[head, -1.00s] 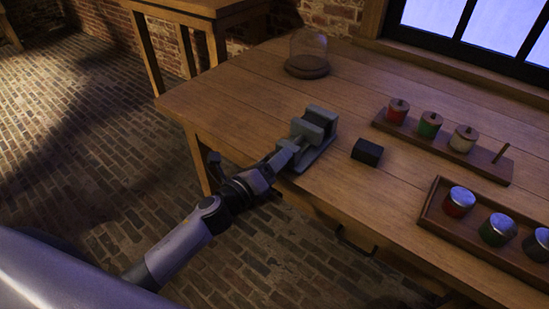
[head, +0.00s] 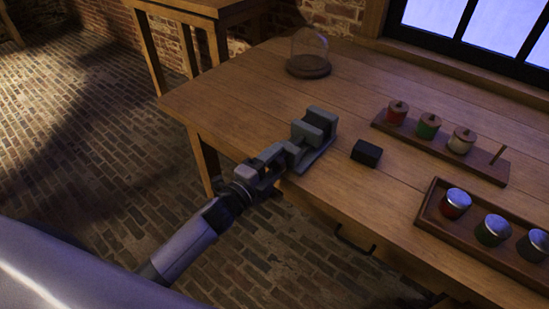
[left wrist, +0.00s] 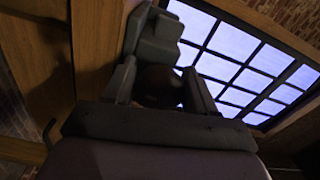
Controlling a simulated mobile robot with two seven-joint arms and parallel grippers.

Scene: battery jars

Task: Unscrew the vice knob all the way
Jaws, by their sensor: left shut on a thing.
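The grey vice (head: 318,128) stands near the table's front edge, its screw side facing my left arm. My left gripper (head: 280,159) reaches in from the left at the table edge, in line with the vice. The wrist view shows its two fingers (left wrist: 158,92) on either side of a dark round knob (left wrist: 160,84), shut on it. The vice body (left wrist: 157,38) rises just beyond the knob. In the head view the fingers mostly hide the knob. My right gripper is in neither view.
A small black block (head: 367,152) lies right of the vice. A rack of coloured jars (head: 495,168) and a tray (head: 436,220) of metal-lidded jars stand farther right. A glass dome (head: 309,50) stands at the back. Table between dome and vice is clear.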

